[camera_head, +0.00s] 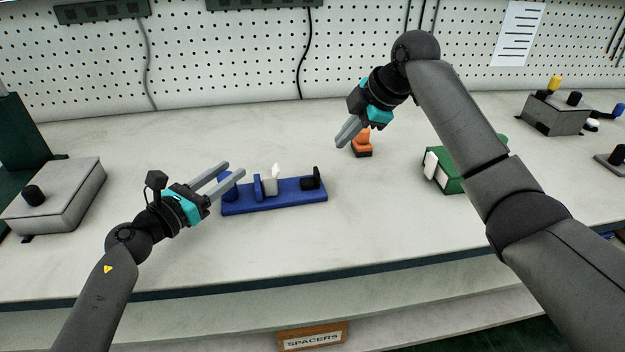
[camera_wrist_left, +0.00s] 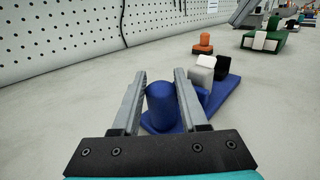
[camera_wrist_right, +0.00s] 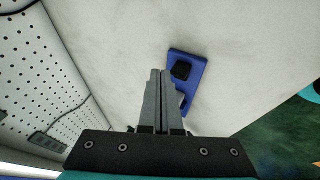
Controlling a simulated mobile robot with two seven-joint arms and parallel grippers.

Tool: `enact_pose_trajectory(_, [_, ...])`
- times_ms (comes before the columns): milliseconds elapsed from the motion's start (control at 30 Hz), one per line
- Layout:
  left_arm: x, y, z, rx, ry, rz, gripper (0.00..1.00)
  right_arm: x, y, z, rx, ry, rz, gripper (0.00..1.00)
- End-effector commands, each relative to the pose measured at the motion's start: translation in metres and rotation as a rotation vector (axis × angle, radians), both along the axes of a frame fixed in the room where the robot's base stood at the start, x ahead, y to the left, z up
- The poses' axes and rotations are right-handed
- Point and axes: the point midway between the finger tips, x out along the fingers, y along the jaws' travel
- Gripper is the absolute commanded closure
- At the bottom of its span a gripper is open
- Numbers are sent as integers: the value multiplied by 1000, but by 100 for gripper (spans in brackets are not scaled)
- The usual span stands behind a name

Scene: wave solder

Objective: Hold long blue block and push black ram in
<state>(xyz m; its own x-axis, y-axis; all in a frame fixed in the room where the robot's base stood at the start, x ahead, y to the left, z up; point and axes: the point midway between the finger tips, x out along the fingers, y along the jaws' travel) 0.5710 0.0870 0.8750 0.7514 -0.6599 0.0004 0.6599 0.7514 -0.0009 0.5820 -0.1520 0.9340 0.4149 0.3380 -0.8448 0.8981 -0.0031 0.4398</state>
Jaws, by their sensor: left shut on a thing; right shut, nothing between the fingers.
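The long blue block (camera_head: 275,205) lies on the bench. It carries a round blue post at its left end, a blue upright plate and a white piece (camera_head: 271,182) in the middle, and the black ram (camera_head: 312,181) at its right end. The ram stands apart from the white piece. My left gripper (camera_head: 232,169) is shut on the blue post, which shows between its fingers in the left wrist view (camera_wrist_left: 160,102). My right gripper (camera_head: 341,142) is shut and empty, above and behind the block's right end. In the right wrist view the ram (camera_wrist_right: 181,70) shows just beyond its fingertips.
An orange piece on a black base (camera_head: 362,145) stands behind, below my right gripper. A green fixture with a white part (camera_head: 445,172) is at right. A grey box (camera_head: 60,195) sits at far left. The bench in front of the block is clear.

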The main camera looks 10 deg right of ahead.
Motion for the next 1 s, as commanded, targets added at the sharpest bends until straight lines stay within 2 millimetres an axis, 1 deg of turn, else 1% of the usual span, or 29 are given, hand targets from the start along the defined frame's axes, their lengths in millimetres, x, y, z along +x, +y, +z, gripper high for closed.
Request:
enact_pose_trajectory(33, [0, 2, -4, 4, 6, 5, 100, 0, -1, -1, 1, 2, 1, 100])
enact_pose_trajectory(167, [0, 2, -4, 4, 6, 5, 100, -1, -1, -11, 0, 5, 3, 100])
enact_pose_trajectory(500, [0, 2, -4, 5, 5, 5, 100, -1, -1, -59, -1, 5, 3, 100])
enact_pose_trajectory(700, [0, 2, -4, 5, 5, 5, 100, -1, 0, -80, -1, 3, 2, 100])
enact_pose_trajectory(833, [0, 2, -4, 5, 5, 4, 100, -1, 0, -87, -1, 3, 3, 100])
enact_pose_trajectory(1000, [0, 2, -4, 5, 5, 4, 100, 0, 0, -90, -2, 1, 3, 100])
